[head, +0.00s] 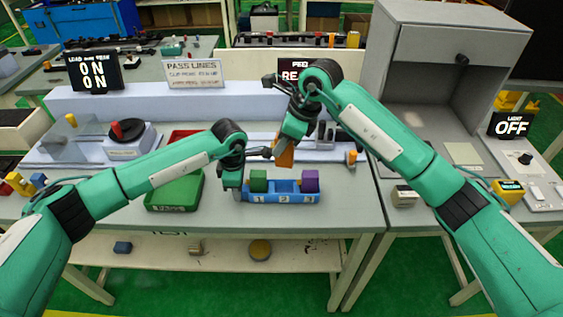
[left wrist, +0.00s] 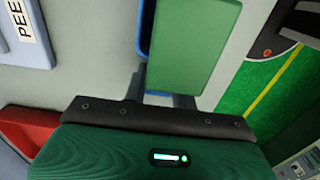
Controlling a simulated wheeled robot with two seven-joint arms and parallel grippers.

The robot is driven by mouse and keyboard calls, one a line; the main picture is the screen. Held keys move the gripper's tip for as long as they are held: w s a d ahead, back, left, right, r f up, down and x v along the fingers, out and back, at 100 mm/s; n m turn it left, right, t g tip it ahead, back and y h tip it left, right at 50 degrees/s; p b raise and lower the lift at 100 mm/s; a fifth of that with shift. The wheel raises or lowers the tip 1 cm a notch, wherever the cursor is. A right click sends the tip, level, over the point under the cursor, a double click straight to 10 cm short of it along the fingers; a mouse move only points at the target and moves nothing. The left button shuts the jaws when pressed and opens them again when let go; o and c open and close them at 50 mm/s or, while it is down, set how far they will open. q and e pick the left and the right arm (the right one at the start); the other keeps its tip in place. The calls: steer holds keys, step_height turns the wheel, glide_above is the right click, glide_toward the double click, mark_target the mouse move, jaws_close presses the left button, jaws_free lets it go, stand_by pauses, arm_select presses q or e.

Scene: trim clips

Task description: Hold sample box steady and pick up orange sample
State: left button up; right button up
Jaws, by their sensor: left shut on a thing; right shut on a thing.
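The blue sample box (head: 284,197), marked 1, 2 and 3, stands near the table's front edge. A green block (head: 258,181) sits over slot 1 and a purple block (head: 309,181) over slot 3; the middle slot shows no block. My left gripper (head: 236,192) is shut on the box's left end. In the left wrist view the green block (left wrist: 195,45) hides most of the box, with a blue edge (left wrist: 146,28) showing. My right gripper (head: 286,140) is shut on the orange sample (head: 284,155), held tilted above and behind the box's middle.
A green tray (head: 175,192) lies left of the box, with a red tray (head: 185,135) behind it. A raised fixture with signs runs along the back. A grey booth (head: 440,100) stands at right. The table right of the box is clear.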

step_height(320, 180, up, 5)
steer(key=shift+f, duration=0.1)
arm_select(q)
steer(key=o, duration=1.1)
steer(key=shift+c, duration=0.2)
steer(key=shift+r, duration=0.15)
step_height(320, 180, up, 12)
